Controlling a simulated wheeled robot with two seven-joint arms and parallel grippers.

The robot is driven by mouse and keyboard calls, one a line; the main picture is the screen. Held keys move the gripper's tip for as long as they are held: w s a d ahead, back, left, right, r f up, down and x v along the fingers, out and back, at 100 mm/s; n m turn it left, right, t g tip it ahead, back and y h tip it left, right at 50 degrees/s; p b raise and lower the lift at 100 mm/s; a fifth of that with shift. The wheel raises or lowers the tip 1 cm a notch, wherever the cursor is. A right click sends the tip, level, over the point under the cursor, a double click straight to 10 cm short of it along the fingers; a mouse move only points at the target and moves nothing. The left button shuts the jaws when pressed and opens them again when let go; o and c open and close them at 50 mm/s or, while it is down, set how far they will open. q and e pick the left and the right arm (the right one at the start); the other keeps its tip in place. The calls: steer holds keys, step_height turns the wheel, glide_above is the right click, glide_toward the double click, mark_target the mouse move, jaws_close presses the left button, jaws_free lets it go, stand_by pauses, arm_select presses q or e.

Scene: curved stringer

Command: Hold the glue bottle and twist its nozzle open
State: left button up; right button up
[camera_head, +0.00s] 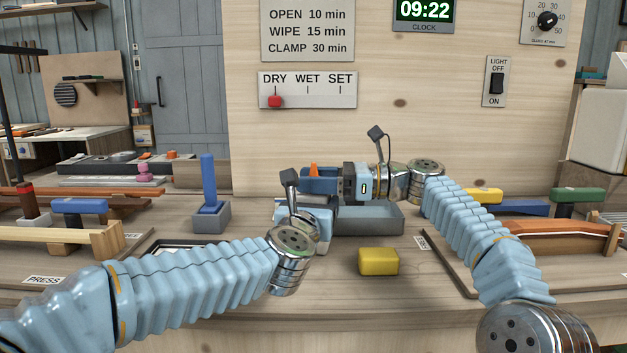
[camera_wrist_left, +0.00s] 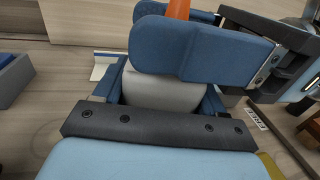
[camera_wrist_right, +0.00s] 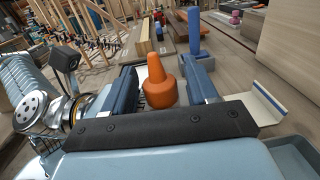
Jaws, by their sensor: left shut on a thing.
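The glue bottle's white body (camera_wrist_left: 150,88) stands between the blue fingers of my left gripper (camera_wrist_left: 160,95), which is shut on it. Its orange nozzle (camera_wrist_right: 160,82) points up and also shows in the head view (camera_head: 314,169). My right gripper (camera_wrist_right: 160,88) is open, with one blue finger on each side of the nozzle and narrow gaps showing. In the left wrist view a right finger crosses in front of the bottle's top and hides part of the nozzle. In the head view my grippers hide most of the bottle.
A grey tray (camera_head: 370,219) lies just right of the grippers. A yellow block (camera_head: 378,261) sits in front. A blue post in a grey base (camera_head: 210,215) stands to the left.

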steer(key=shift+a+t, duration=0.1)
steer(key=shift+t, duration=0.2)
stand_by(0.4)
steer(key=shift+s+r+m+t, duration=0.1)
steer(key=shift+m+t, duration=0.4)
steer(key=shift+d+m+t, duration=0.2)
steer(key=shift+m+t, duration=0.1)
steer(key=shift+t, duration=0.2)
steer(key=s+d+r+n+t+h, duration=0.1)
steer(key=s+d+n+t+h, duration=0.1)
steer(key=d, duration=0.9)
steer(key=s+d+n+t+h, duration=0.2)
steer(key=d+n+h, duration=0.1)
steer(key=d, duration=0.7)
steer(key=s+d+r+n+t+h, duration=0.1)
steer(key=s+d+n+t+h, duration=0.1)
steer(key=d, duration=0.9)
steer(key=shift+s+d+r+n, duration=0.35)
steer(key=shift+s+n, duration=0.25)
steer(key=shift+n, duration=0.2)
steer(key=shift+f+t+h, duration=0.1)
steer(key=shift+t+h, duration=0.2)
